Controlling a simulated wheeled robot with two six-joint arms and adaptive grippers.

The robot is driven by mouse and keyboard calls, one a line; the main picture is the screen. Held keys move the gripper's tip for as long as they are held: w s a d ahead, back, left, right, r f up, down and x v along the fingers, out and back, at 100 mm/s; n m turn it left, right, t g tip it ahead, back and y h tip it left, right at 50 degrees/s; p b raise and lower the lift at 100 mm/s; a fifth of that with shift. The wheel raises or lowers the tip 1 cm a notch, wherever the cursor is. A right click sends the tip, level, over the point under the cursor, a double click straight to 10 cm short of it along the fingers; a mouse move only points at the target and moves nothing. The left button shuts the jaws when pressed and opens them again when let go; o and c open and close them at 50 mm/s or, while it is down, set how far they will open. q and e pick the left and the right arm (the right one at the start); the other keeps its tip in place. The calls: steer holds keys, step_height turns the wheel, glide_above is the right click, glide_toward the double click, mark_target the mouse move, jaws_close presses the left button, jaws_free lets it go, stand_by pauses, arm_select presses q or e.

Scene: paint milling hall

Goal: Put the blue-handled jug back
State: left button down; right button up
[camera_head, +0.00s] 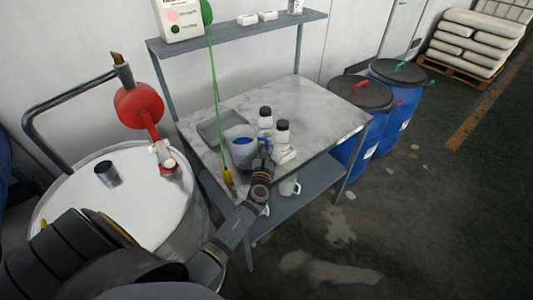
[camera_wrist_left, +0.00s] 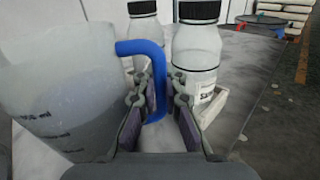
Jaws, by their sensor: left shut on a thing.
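The blue-handled jug (camera_head: 239,155) is a translucent measuring jug over the front part of the marble-topped bench (camera_head: 322,112). In the left wrist view the jug (camera_wrist_left: 55,105) fills the left side, and its blue handle (camera_wrist_left: 143,47) reaches down between my fingers. My left gripper (camera_head: 265,158) is shut on this handle; its fingers also show in the left wrist view (camera_wrist_left: 160,115). The jug looks upright or nearly so. I cannot tell whether its base touches the bench. My right gripper is not in view.
Two black-capped bottles (camera_head: 282,134) (camera_head: 265,117) stand close behind the handle. A grey tray (camera_head: 220,124) lies left of the jug. A green cord with a yellow end (camera_head: 227,178) hangs at the front-left edge. The bench's right half is clear. Blue drums (camera_head: 395,125) stand beyond.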

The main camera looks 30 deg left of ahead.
arm_select(q)
steer(key=shift+f, duration=0.75)
steer(key=shift+w+f, duration=0.1)
steer(key=shift+f, duration=0.05)
steer(key=shift+f+b, duration=0.15)
steer(key=shift+b, duration=0.2)
steer(key=c, duration=1.4)
jaws_free()
steer(key=shift+c, duration=0.2)
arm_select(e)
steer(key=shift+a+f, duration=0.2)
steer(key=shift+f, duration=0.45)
